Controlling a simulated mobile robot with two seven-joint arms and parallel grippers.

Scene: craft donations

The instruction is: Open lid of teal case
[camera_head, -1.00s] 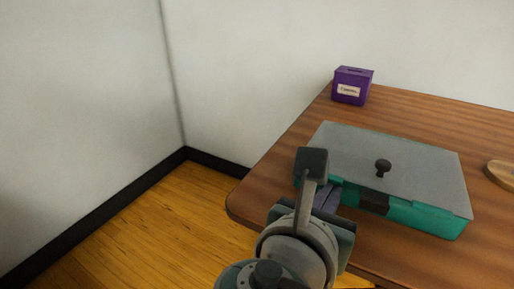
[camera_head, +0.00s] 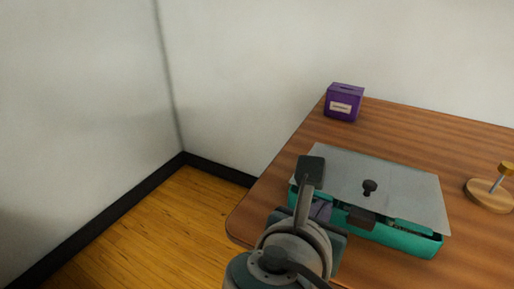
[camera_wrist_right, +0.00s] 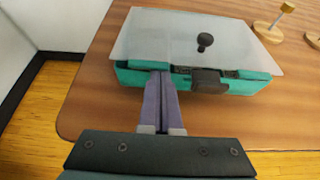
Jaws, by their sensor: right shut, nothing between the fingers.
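The teal case (camera_head: 405,241) sits on the table with its grey lid (camera_head: 405,188) slightly raised at the front edge. A dark gap shows between lid and case in the right wrist view, where the case (camera_wrist_right: 242,87) and lid (camera_wrist_right: 165,35) are also visible. A black knob (camera_head: 370,187) stands on the lid, and a dark latch (camera_head: 360,217) is at the front. My right gripper (camera_wrist_right: 160,76) is shut and empty, its purple fingertips at the case's front, left of the latch, by the lid's edge. My left gripper is not in view.
A purple labelled box (camera_head: 343,104) stands at the back of the wooden table (camera_head: 420,130). A round wooden stand with a post (camera_head: 488,196) is right of the case. Walls lie behind and to the left.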

